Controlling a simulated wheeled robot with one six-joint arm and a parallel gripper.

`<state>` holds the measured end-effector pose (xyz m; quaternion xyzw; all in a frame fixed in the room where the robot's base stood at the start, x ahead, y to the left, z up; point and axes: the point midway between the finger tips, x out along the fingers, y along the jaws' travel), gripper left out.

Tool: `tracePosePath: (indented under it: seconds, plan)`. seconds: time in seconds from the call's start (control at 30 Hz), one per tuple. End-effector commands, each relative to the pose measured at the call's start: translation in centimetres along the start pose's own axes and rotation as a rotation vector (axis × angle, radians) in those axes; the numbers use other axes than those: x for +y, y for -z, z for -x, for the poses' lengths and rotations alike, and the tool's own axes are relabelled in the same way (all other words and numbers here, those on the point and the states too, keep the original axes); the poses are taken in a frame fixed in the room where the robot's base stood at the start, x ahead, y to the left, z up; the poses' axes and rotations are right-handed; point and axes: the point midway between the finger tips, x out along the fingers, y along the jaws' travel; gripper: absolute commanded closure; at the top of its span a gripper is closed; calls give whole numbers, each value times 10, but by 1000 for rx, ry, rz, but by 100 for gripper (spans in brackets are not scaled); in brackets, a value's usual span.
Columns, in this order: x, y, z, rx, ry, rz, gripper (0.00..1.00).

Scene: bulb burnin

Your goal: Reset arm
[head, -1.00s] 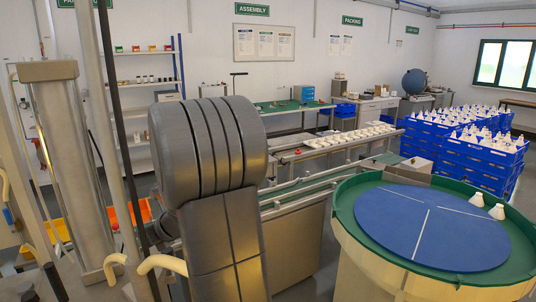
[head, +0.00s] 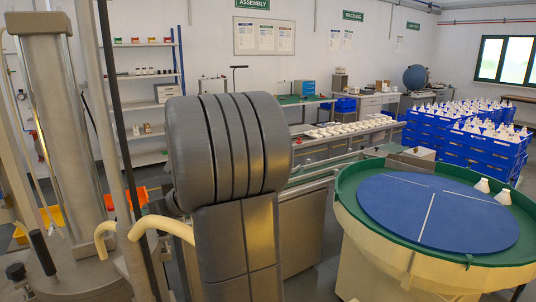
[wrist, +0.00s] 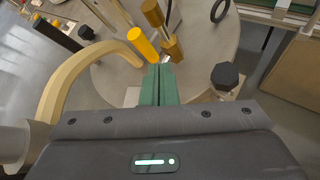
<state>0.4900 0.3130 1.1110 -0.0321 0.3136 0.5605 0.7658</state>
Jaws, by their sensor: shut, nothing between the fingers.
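My gripper (wrist: 159,68) shows in the wrist view with its two green fingers pressed together, shut and empty. Its tips point at a round grey machine top (wrist: 200,52). A yellow cylinder (wrist: 142,45) and brass-coloured parts (wrist: 152,12) stand close by the fingertips; I cannot tell whether they touch. A black knob (wrist: 225,76) is to the right of the fingers. In the head view my grey arm link fills the middle and my gripper is hidden.
A cream curved tube (wrist: 72,82) arches left of my gripper; such tubes (head: 160,228) also show in the head view. A tall metal column (head: 58,130) stands at left. A blue turntable (head: 437,225) with two white bulbs is at right. Blue crates (head: 470,155) stand behind it.

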Motion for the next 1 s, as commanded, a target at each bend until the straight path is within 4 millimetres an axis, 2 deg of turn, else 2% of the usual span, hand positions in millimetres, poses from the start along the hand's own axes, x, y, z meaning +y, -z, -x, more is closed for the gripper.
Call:
tracePosePath:
  seconds: [0.77,1.0]
  plan:
    - [-4,3,1,-35,-37,-37,100]
    - [-1,12,4,-23,-33,-25,100]
